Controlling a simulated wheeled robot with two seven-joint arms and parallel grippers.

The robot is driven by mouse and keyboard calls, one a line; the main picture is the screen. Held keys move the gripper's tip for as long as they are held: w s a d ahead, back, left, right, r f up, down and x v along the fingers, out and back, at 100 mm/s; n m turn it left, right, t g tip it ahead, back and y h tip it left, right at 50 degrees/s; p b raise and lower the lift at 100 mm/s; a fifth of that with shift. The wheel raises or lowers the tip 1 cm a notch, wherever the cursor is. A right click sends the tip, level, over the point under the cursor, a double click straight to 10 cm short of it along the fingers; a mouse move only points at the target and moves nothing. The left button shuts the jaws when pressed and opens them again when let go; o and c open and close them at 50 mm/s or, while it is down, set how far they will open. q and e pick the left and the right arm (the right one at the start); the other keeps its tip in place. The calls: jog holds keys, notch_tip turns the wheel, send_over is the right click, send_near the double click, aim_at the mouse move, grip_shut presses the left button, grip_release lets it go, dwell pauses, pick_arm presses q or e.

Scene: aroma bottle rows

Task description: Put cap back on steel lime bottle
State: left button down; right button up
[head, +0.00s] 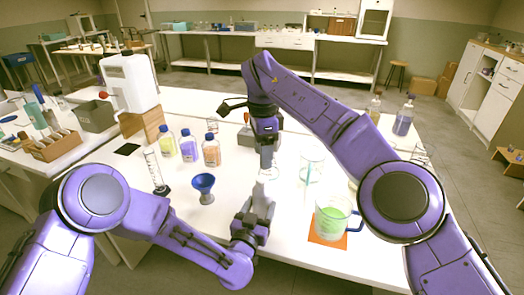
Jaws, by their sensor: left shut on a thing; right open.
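My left gripper (264,188) is low over the middle of the white table. It is shut on a small pale grey thing (267,173), mostly hidden by the fingers; it may be the steel lime bottle, but I cannot tell for sure. My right gripper (267,158) is open and points down, just above the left gripper and that pale thing. Whether it touches the thing I cannot tell. I cannot make out a loose cap.
Left of the grippers stand a blue funnel cup (204,188), a glass cylinder (156,171) and blue-capped yellow (168,144), violet (189,147) and orange (211,152) bottles. To the right are a glass beaker (312,166) and a green-filled mug (331,219) on an orange mat (327,242).

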aim_at(262, 179)
jog(key=n, duration=0.7)
notch_tip(262, 179, down, 8)
dwell(0.4)
